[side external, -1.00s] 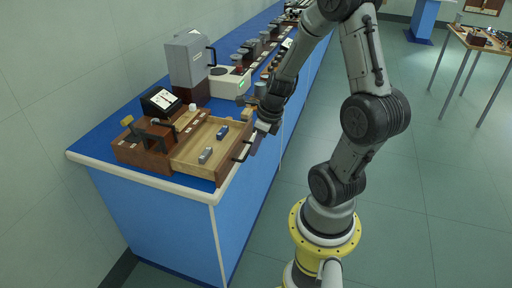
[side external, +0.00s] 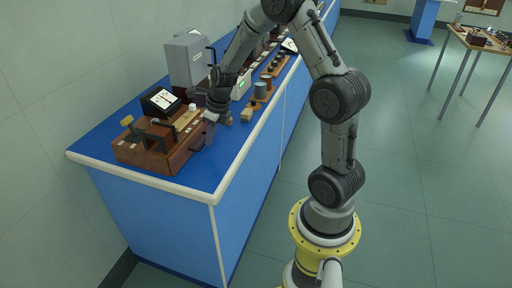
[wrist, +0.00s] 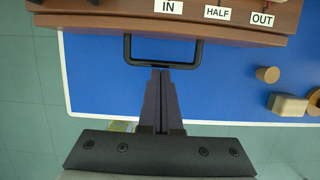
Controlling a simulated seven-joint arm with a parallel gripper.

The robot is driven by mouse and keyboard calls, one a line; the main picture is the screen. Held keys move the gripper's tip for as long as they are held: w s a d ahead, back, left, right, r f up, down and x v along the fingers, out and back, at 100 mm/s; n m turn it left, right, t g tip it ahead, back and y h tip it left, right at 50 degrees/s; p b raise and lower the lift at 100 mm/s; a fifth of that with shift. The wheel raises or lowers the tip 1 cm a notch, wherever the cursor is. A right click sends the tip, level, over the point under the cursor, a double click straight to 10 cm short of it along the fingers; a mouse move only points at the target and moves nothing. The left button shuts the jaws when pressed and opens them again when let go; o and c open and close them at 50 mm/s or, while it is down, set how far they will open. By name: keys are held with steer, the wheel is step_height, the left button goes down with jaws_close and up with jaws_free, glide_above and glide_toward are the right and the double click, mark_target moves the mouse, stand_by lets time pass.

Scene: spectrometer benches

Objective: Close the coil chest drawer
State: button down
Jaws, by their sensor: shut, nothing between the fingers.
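The brown wooden coil chest (side external: 145,155) stands on the blue bench top. Its drawer is pushed in, and no open drawer box shows in the side view. In the wrist view the drawer front (wrist: 90,22) lies along the top, with a black U-shaped handle (wrist: 128,48). My gripper (wrist: 162,72) is shut and empty, its fingertips at the handle's outer bar. I cannot tell whether they touch it. In the side view my gripper (side external: 209,138) is beside the chest's front and partly covers it. The coils inside the drawer are hidden.
IN, HALF and OUT labels (wrist: 217,12) mark the chest's top edge. A black meter (side external: 160,101) and a grey apparatus (side external: 188,60) stand behind. Wooden pieces (wrist: 287,105) lie to the right in the wrist view. Bare blue bench top (wrist: 95,85) lies before the drawer.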

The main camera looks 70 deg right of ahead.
steer(key=shift+w, duration=0.3)
steer(key=s, duration=0.2)
steer(key=s+r, duration=0.1)
steer(key=s, duration=0.1)
steer(key=shift+s, duration=0.4)
steer(key=v, duration=0.9)
steer(key=s+a+r+n+t, duration=0.2)
steer(key=s+a+r+n, duration=0.1)
steer(key=a+r+n, duration=0.85)
steer(key=s+a+f+n, duration=0.2)
steer(key=s+n, duration=0.4)
steer(key=n, duration=0.6)
steer(key=s+a+f+n, duration=0.1)
steer(key=s+a+n, duration=0.2)
steer(key=n, duration=0.9)
steer(key=shift+s+a+f+n, duration=0.15)
steer(key=shift+s+f+n, duration=0.25)
steer(key=shift+s, duration=1.1)
